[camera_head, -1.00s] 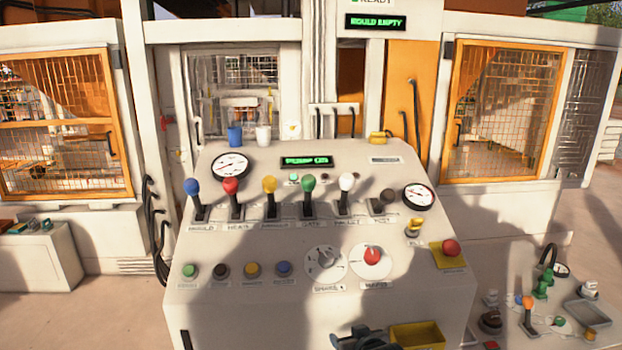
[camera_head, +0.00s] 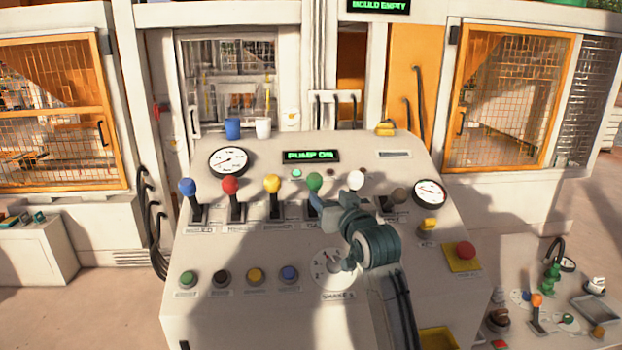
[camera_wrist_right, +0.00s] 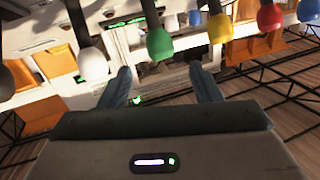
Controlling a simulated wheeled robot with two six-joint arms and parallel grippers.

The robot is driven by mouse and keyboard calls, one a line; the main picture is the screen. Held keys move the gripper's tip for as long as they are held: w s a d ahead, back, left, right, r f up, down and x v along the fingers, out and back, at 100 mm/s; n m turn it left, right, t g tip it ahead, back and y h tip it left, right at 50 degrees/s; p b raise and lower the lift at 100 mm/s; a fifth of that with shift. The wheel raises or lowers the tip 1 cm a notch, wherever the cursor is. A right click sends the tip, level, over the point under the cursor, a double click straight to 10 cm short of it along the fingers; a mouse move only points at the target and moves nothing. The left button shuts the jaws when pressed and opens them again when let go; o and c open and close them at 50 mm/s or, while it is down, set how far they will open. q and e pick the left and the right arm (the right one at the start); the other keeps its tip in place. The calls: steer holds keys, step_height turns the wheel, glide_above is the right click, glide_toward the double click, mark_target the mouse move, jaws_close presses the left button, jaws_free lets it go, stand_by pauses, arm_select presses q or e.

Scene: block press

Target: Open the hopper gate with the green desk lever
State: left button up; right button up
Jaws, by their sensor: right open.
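The green desk lever (camera_head: 314,183) stands in the row of coloured levers on the sloped desk, between the yellow lever (camera_head: 272,184) and the white lever (camera_head: 356,181). My right gripper (camera_head: 322,206) is just below and in front of the green knob, hiding part of its shaft. In the right wrist view the green knob (camera_wrist_right: 160,44) lies ahead, between the lines of the two spread fingers. The right gripper is open (camera_wrist_right: 162,82) and empty; I see no contact with the knob. My left gripper is not in view.
Buttons and a dial (camera_head: 333,268) lie below. The desk display (camera_head: 310,156) reads PUMP ON. Cups stand at the back edge.

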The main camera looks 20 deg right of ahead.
mark_target(318, 183)
steer(key=w+p, duration=0.1)
steer(key=w, duration=0.1)
steer(key=w+r+p, duration=0.1)
steer(key=w, duration=0.1)
steer(key=shift+w+a+p, duration=0.15)
steer(key=shift+w+p, duration=0.1)
steer(key=shift+p, duration=0.15)
steer(key=w, duration=0.1)
steer(key=w+p, duration=0.1)
steer(key=w, duration=0.2)
steer(key=shift+w+a+f+p, duration=0.15)
steer(key=shift+f+p, duration=0.1)
steer(key=shift+p, duration=0.1)
steer(key=shift+w, duration=0.6)
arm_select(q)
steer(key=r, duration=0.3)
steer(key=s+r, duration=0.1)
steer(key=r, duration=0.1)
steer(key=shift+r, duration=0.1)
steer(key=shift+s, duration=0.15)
arm_select(e)
steer(key=shift+f, duration=0.1)
